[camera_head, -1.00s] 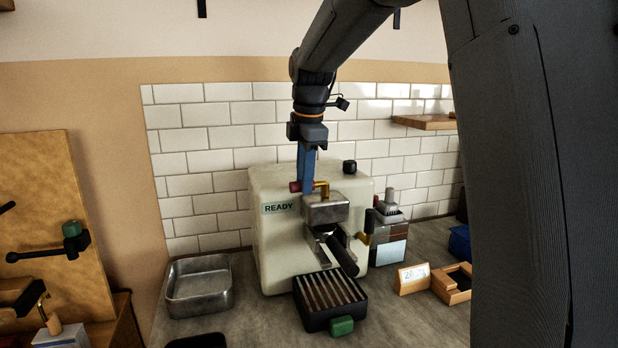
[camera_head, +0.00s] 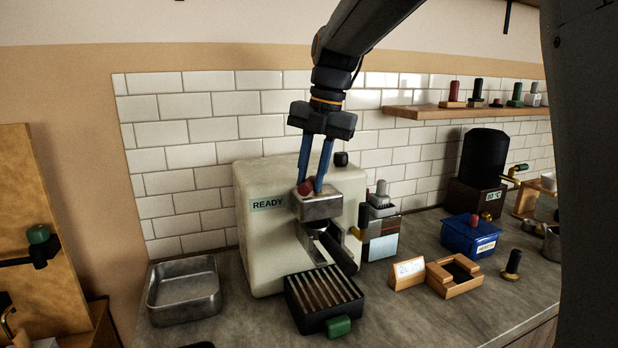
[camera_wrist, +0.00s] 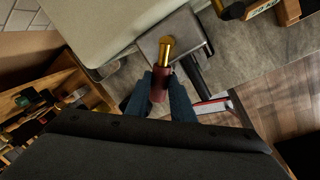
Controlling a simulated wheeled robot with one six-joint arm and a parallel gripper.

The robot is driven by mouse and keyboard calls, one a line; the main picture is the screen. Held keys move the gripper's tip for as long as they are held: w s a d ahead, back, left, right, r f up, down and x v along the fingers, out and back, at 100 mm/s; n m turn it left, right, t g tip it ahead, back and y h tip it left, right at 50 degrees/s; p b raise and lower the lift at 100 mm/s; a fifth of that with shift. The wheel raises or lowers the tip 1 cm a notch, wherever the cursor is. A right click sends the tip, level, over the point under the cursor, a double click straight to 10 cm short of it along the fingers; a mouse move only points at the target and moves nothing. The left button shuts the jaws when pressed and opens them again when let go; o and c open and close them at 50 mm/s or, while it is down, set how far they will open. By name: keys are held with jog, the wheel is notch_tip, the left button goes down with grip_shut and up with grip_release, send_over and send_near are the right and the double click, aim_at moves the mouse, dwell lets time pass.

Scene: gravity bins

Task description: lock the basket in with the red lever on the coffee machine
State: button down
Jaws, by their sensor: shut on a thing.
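The cream coffee machine (camera_head: 262,235) stands against the tiled wall with a READY label on its front. Its red lever (camera_head: 306,187) sits on top of the metal group head (camera_head: 322,207). In the wrist view the red lever grip (camera_wrist: 159,84) joins a brass part (camera_wrist: 166,47) and lies between my blue fingers. My gripper (camera_head: 311,184) reaches down from above and is shut on the red lever. The basket's black handle (camera_head: 340,255) sticks out below the group head, pointing forward and down to the right. The basket itself is mostly hidden under the head.
A black drip tray (camera_head: 322,296) with a green knob stands below the group head. An empty metal pan (camera_head: 184,290) is at left. A grinder-like box (camera_head: 383,232), a small sign (camera_head: 408,273), a wooden box (camera_head: 453,275) and a blue box (camera_head: 470,237) stand at right.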

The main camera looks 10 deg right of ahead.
jog(key=shift+s+d+n+b, duration=0.1)
jog(key=shift+d+n+b, duration=0.3)
jog(key=shift+n, duration=0.7)
jog(key=shift+d, duration=0.15)
jog(key=c, duration=1.5)
grip_release()
jog(key=shift+c, duration=0.2)
jog(key=shift+r, duration=0.1)
notch_tip(320, 180, up, 8)
jog(key=d+b, duration=0.1)
jog(key=b, duration=0.1)
jog(key=shift+s+d+f, duration=0.25)
jog(key=shift+d, duration=0.05)
